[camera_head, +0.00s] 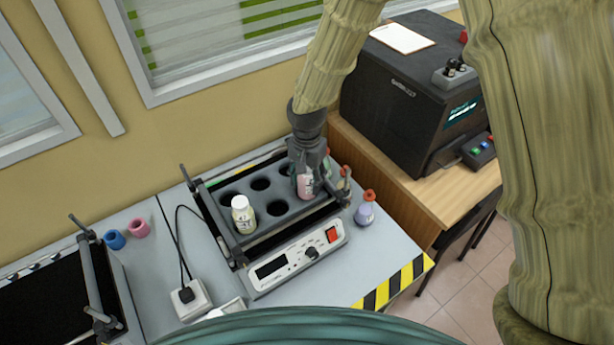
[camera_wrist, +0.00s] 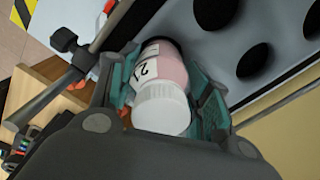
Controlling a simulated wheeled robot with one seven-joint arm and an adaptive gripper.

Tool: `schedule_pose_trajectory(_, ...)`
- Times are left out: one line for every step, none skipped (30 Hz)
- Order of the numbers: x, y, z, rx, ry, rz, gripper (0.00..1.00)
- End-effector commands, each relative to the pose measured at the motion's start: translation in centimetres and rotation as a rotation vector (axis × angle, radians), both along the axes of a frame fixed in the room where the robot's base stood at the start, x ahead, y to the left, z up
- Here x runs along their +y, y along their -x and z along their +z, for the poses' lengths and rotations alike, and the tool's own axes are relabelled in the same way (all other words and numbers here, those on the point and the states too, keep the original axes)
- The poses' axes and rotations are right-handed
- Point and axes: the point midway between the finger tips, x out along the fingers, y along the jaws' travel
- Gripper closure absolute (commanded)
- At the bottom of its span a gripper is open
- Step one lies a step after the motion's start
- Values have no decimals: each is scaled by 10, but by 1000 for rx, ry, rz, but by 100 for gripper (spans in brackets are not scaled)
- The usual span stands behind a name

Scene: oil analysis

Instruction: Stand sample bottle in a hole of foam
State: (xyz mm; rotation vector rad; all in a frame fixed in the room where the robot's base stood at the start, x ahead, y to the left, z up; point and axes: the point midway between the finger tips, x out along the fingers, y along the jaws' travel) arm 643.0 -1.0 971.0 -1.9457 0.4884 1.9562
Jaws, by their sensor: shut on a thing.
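A pink sample bottle (camera_head: 305,187) is held in my gripper (camera_head: 308,168) at the right end of the dark foam (camera_head: 277,207). In the wrist view the bottle (camera_wrist: 165,68) has a white cap and a numbered label. The fingers of my gripper (camera_wrist: 165,85) close on it from both sides. Its base is hidden, so I cannot tell whether it is in a hole or above it. The foam (camera_wrist: 285,22) shows several empty round holes. Another white-capped bottle (camera_head: 243,215) with pale yellow contents stands in the front left hole.
The foam sits in a shaker frame with a control panel (camera_head: 297,262). A purple bottle with a red cap (camera_head: 366,210) stands on the bench to the right; another red-capped bottle (camera_head: 345,180) is partly hidden behind the frame. Blue (camera_head: 114,239) and pink (camera_head: 138,228) caps lie left.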

Motion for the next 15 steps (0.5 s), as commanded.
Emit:
schedule_pose_trajectory(0, 0, -1, -1, 0, 0, 96)
schedule_pose_trajectory(0, 0, -2, -1, 0, 0, 96)
schedule_pose_trajectory(0, 0, -2, -1, 0, 0, 96)
schedule_pose_trajectory(0, 0, -3, -1, 0, 0, 96)
schedule_pose_trajectory(0, 0, -3, -1, 0, 0, 48)
schedule_pose_trajectory(0, 0, -2, -1, 0, 0, 41)
schedule_pose_trajectory(0, 0, -2, -1, 0, 0, 35)
schedule_pose_trajectory(0, 0, -2, -1, 0, 0, 30)
schedule_pose_trajectory(0, 0, -2, -1, 0, 0, 30)
schedule_pose_trajectory(0, 0, -2, -1, 0, 0, 30)
schedule_pose_trajectory(0, 0, -2, -1, 0, 0, 30)
schedule_pose_trajectory(0, 0, -2, -1, 0, 0, 30)
schedule_pose_trajectory(0, 0, -2, -1, 0, 0, 30)
schedule_pose_trajectory(0, 0, -2, -1, 0, 0, 30)
schedule_pose_trajectory(0, 0, -2, -1, 0, 0, 30)
